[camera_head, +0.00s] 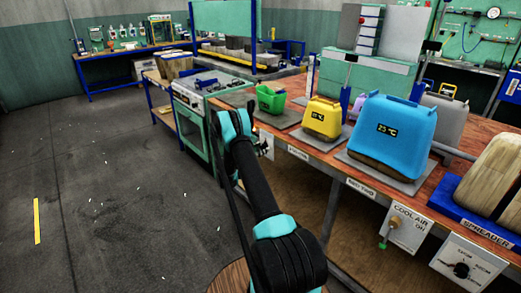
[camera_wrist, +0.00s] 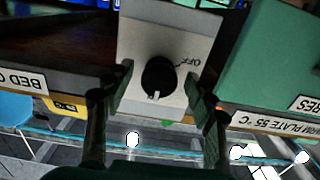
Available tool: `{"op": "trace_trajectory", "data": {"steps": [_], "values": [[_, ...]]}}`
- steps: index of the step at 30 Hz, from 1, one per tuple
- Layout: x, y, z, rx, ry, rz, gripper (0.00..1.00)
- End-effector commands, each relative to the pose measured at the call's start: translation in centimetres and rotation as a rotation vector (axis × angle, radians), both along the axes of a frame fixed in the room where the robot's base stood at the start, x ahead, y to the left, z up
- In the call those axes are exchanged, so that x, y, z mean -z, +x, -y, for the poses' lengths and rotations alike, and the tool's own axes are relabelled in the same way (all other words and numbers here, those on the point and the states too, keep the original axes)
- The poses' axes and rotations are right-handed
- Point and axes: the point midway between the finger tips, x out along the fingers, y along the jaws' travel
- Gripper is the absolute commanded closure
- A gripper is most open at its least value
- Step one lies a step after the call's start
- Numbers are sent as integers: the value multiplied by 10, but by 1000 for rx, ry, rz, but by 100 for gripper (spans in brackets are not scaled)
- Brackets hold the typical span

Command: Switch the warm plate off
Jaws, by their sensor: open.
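In the wrist view, a black round knob (camera_wrist: 158,76) sits on a pale grey control box (camera_wrist: 140,32) at the table edge. The knob's white mark points down in the picture; the word OFF, seen inverted, is to its upper right. An inverted label (camera_wrist: 270,125) reading partly "PLATE 55 °C" is at the right. My gripper (camera_wrist: 158,90) is open, with one finger on each side of the knob and a gap to it.
A green cabinet (camera_head: 195,129) stands left of my gripper. On the bench are a green bin (camera_head: 270,101), a yellow container (camera_head: 322,115) and a large blue container (camera_head: 391,134). Another control box (camera_head: 407,228) hangs at the front edge.

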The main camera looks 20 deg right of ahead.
Motion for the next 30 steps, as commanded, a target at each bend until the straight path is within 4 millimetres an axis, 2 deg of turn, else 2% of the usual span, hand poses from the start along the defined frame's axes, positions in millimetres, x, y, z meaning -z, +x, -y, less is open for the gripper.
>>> {"op": "trace_trajectory", "data": {"steps": [4,5,16,23,30], "values": [[0,0,0,0,0,0,44],[0,0,0,0,0,0,47],[0,0,0,0,0,0,93],[0,0,0,0,-5,-14,94],[0,0,0,0,-38,-105,94]]}}
